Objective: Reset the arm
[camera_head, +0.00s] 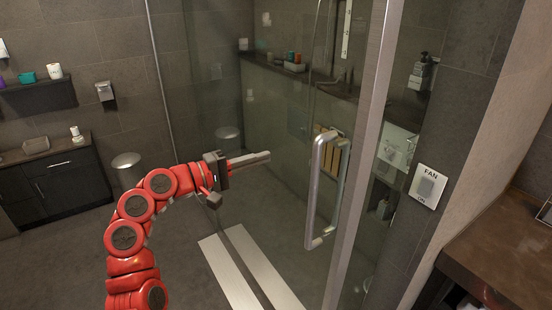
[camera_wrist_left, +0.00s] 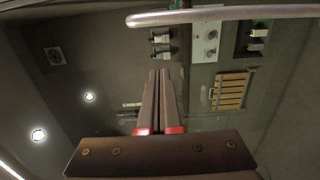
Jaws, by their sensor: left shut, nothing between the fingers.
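My left gripper (camera_head: 268,156) is at the end of my red arm, which comes in from the lower left in the head view. Its fingers are shut with nothing between them and point right, toward the glass shower door. In the left wrist view the two fingers (camera_wrist_left: 160,75) lie together. The door's metal handle (camera_head: 323,185) is to the right of the fingertips, apart from them. A metal bar (camera_wrist_left: 220,14), which looks like the handle, crosses the top of the left wrist view. My right gripper is not in view.
A fan switch panel (camera_head: 428,186) is on the wall at right, above a brown counter (camera_head: 505,250). A dark cabinet (camera_head: 60,182) and a bin (camera_head: 128,168) stand at left. A pale strip (camera_head: 230,270) lies on the floor. A slatted wooden piece (camera_wrist_left: 230,90) shows in the left wrist view.

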